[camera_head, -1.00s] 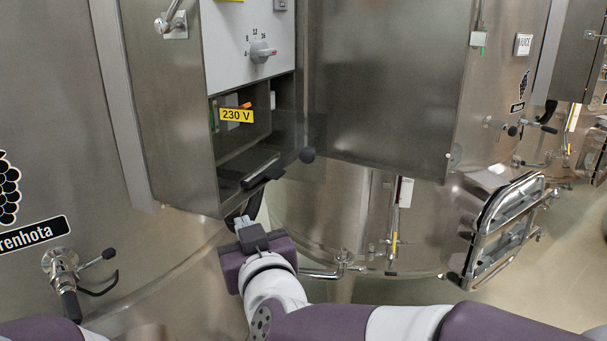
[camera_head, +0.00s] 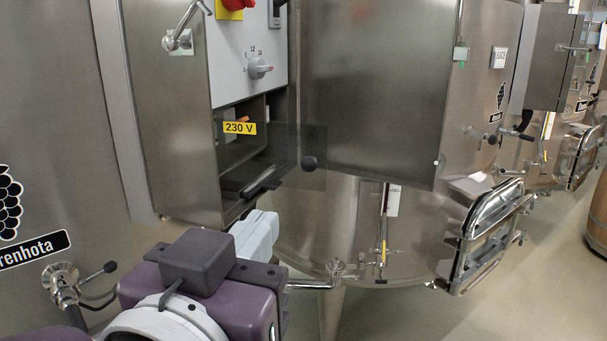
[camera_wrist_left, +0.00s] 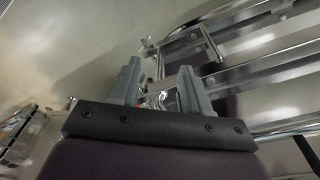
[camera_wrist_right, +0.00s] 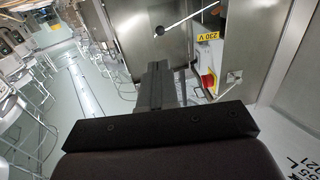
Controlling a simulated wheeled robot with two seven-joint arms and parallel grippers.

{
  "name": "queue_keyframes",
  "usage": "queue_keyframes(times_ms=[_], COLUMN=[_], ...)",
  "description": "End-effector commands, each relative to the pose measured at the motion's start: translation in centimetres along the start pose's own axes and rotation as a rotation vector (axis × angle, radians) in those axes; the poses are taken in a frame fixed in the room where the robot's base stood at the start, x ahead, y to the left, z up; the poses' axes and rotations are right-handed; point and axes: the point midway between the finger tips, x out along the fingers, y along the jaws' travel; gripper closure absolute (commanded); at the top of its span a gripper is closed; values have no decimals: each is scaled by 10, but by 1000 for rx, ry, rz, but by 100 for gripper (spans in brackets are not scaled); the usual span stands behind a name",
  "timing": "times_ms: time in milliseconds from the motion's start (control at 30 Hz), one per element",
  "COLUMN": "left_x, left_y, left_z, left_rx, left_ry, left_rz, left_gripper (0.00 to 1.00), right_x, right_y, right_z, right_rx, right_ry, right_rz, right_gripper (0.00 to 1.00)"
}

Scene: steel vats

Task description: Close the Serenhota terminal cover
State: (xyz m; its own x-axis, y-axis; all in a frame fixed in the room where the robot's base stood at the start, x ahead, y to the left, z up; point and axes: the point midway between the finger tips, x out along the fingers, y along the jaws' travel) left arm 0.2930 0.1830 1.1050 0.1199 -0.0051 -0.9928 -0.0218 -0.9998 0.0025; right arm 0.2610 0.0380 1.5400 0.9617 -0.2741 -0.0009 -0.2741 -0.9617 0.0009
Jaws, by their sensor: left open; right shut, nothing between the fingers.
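The open Serenhota terminal is a steel box (camera_head: 165,120) on the vat, with a dial panel and a yellow 230 V label (camera_head: 240,128). A large steel door (camera_head: 375,90) also stands open to the right. My right gripper (camera_head: 258,230) is shut and empty, just below the box's lower corner and below the knob. Its shut fingers (camera_wrist_right: 157,85) also show in the right wrist view. My left gripper (camera_wrist_left: 160,82) is open and empty in the left wrist view.
A valve with a handle (camera_head: 70,282) sticks out at the lower left. A pipe and tap (camera_head: 335,268) lie right of my right gripper. An open steel hatch (camera_head: 485,230) stands farther right, with clear floor (camera_head: 550,270) beyond it.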

Motion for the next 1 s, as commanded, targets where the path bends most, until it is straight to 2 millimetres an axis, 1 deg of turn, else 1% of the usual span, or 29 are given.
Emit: queue_keyframes(times_ms=[67, 167, 400, 500, 600, 700, 800, 1000], left_x=[-4, -11, -27, -33, -40, -44, -45, -44], left_y=[0, 0, 0, 0, 0, 0, 0, 0], left_z=[-1, -1, -3, -4, -5, -5, -5, -5], left_rx=[0, 0, 0, 0, 0, 0, 0, 0], left_ry=[0, 0, 0, 0, 0, 0, 0, 0], left_rz=[0, 0, 0, 0, 0, 0, 0, 0], left_gripper=[53, 53, 53, 53, 53, 53, 53, 53], right_x=[9, 28, 81, 102, 118, 129, 135, 138], right_y=[1, 1, 1, 2, 1, 1, 0, 0], right_z=[-2, -4, -5, -4, -4, -3, -2, 0], right_rx=[-1, -1, 0, -1, -2, 0, 1, 1], right_ry=[0, 1, 3, 2, 3, 2, 3, 3], right_rz=[6, 8, 8, 8, 6, 4, 3, 0], right_gripper=[100, 100, 100, 100, 100, 100, 100, 100])
